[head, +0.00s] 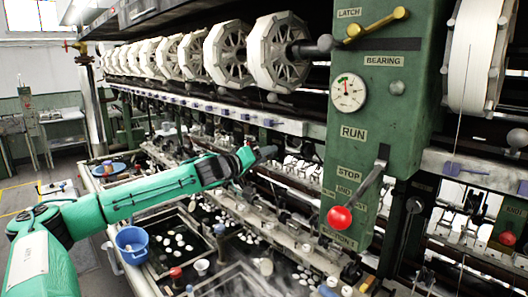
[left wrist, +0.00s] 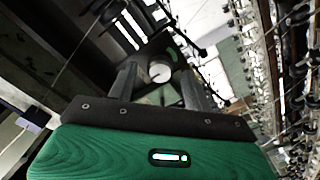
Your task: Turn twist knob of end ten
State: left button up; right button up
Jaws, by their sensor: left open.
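My left gripper (head: 264,154), at the end of my green arm, is in front of the reeling machine, above its row of basins. In the left wrist view the fingers of my left gripper (left wrist: 159,78) stand apart. A round pale thing (left wrist: 160,71) shows between them; I cannot tell whether it is a knob or how far off it is. Small blue-violet fittings (head: 268,122) line the rail just above the gripper in the head view. I cannot tell which part is the twist knob of end ten. My right gripper is not in view.
A green control post (head: 375,130) with a gauge (head: 348,92) and a red-balled lever (head: 340,217) stands right of the gripper. White octagonal reels (head: 278,52) run along the top. A blue bucket (head: 132,243) stands below my arm. Floor at far left is open.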

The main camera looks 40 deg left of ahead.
pick_arm(q)
jog(key=c, duration=1)
